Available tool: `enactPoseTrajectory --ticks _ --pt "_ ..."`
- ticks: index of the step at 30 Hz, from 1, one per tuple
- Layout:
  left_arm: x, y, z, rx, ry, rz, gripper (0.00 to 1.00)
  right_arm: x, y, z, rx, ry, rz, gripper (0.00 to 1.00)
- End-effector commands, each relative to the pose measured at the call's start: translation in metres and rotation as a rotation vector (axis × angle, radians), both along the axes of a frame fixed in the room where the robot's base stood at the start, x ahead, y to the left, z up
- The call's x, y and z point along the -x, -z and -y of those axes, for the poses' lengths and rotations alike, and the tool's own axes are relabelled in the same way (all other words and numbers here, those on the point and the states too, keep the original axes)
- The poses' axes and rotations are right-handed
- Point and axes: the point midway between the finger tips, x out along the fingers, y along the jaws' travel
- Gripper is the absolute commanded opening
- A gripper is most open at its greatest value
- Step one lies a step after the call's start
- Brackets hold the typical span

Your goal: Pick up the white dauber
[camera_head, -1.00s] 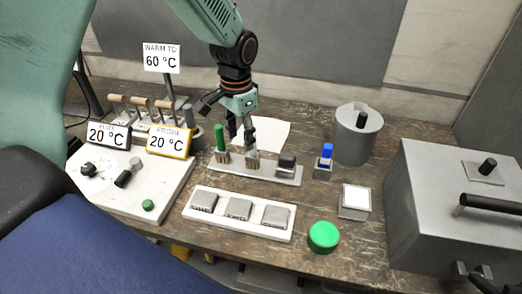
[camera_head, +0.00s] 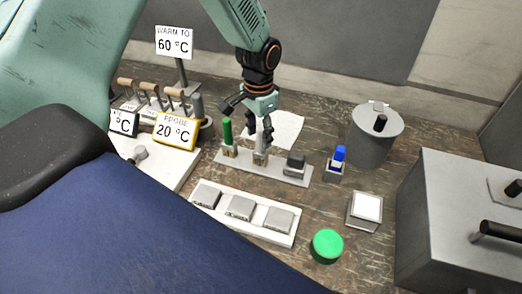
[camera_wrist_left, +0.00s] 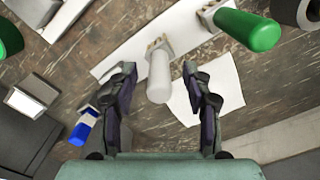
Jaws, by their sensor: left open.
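The white dauber (camera_wrist_left: 159,75) stands in the rack (camera_wrist_left: 120,62) with its pale rounded handle toward the left wrist camera. My left gripper (camera_wrist_left: 160,88) is open, with one finger on each side of the dauber and visible gaps between. In the head view my left gripper (camera_head: 248,122) is above the rack (camera_head: 287,176) and hides most of the dauber; its bristly base (camera_head: 260,158) shows below a finger. The green dauber (camera_head: 227,132) stands just left of it and also shows in the wrist view (camera_wrist_left: 247,28). My right gripper is not in view.
A blue-topped item (camera_head: 338,157), grey canister (camera_head: 375,138) and large grey box (camera_head: 440,220) stand farther right. A white tray (camera_head: 280,238) with metal blocks and a green button (camera_head: 326,246) are in front.

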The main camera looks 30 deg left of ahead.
Motion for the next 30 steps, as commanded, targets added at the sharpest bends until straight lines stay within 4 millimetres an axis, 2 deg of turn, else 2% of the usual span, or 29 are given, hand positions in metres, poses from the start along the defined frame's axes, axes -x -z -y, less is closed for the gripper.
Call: enactPoseTrajectory --ticks 7,16,30 --pt "-0.005 0.030 -0.001 0.000 0.001 -0.001 0.50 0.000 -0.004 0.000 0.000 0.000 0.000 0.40" --pt "-0.007 0.034 0.000 0.000 0.000 0.000 0.50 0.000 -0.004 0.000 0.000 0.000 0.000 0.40" --pt "-0.007 0.034 0.000 0.000 0.001 0.000 0.10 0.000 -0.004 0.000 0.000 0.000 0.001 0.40"
